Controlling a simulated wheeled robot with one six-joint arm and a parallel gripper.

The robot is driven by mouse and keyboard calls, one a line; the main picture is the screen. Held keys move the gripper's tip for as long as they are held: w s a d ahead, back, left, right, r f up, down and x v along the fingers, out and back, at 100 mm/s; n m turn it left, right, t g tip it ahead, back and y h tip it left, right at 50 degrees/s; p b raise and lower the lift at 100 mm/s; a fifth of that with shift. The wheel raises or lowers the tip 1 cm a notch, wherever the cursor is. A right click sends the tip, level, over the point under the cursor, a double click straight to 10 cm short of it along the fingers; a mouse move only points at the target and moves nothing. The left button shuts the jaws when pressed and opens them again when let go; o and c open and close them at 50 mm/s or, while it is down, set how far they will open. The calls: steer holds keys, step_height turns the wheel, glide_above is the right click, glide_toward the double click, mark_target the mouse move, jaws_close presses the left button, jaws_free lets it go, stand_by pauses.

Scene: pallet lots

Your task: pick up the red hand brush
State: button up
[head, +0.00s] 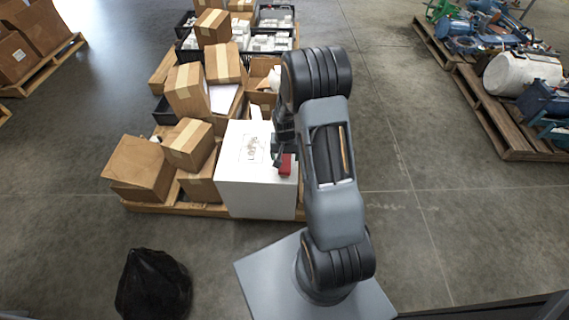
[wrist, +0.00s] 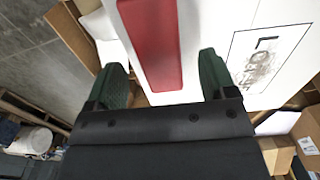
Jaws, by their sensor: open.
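The red hand brush (head: 286,165) lies on top of the white box (head: 258,195), near its right edge, partly hidden by my arm and gripper in the head view. In the wrist view the red brush (wrist: 152,42) with a pale edge runs between my two green fingers. My gripper (wrist: 170,75) is open, with one finger on each side of the brush and a visible gap to each. Whether the fingers reach down to the brush's height is hard to tell. The brush's far end is cut off by the top of the wrist view.
The white box stands on a wooden pallet (head: 170,208) with several cardboard boxes (head: 140,168) beside and behind it. A black bag (head: 153,285) sits on the floor at the lower left. Loaded pallets (head: 505,130) stand at the right. The floor right of my arm is clear.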

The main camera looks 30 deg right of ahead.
mark_target(285, 159)
step_height(285, 159, down, 3)
steer(key=shift+b, duration=0.3)
steer(key=shift+r, duration=0.1)
steer(key=c, duration=1)
